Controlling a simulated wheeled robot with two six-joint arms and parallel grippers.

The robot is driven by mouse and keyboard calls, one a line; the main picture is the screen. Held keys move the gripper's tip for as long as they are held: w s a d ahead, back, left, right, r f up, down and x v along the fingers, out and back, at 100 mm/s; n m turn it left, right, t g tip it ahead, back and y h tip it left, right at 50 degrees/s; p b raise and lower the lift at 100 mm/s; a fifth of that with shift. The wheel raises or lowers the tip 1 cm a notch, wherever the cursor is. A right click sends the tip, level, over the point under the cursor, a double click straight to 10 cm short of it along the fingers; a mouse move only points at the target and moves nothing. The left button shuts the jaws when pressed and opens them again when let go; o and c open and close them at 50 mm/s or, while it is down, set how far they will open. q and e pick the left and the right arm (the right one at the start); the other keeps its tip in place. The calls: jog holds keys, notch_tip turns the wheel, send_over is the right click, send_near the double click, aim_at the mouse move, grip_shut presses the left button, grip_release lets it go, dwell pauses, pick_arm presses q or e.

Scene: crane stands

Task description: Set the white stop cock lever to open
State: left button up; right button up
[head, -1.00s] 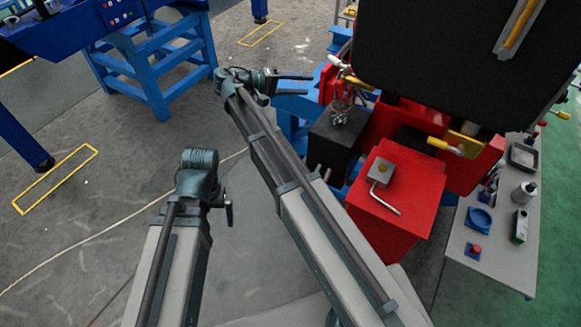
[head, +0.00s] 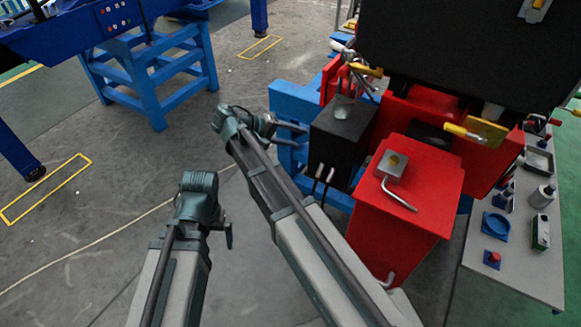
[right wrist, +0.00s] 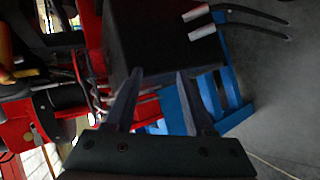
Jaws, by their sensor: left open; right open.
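A small white lever handle (head: 341,46) shows at the upper left of the red machine in the head view, beside yellow-tipped handles. I take it as the stop cock lever; its setting is too small to tell. My right gripper (head: 298,128) is left of the black box and apart from the lever. In the right wrist view my right gripper (right wrist: 155,76) has its fingers apart with nothing between them, facing the black box. My left gripper (head: 228,236) is low at the left, far from the lever, its fingers mostly hidden.
A large black panel (head: 450,50) overhangs. A grey table (head: 510,265) with small items is right.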

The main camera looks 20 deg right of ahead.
notch_tip(320, 180, down, 7)
jog(key=s+a+y+b, duration=0.1)
jog(key=s+a+b, duration=0.1)
jog(key=b, duration=0.2)
jog(key=shift+s+n, duration=0.15)
jog(key=shift+n, duration=0.15)
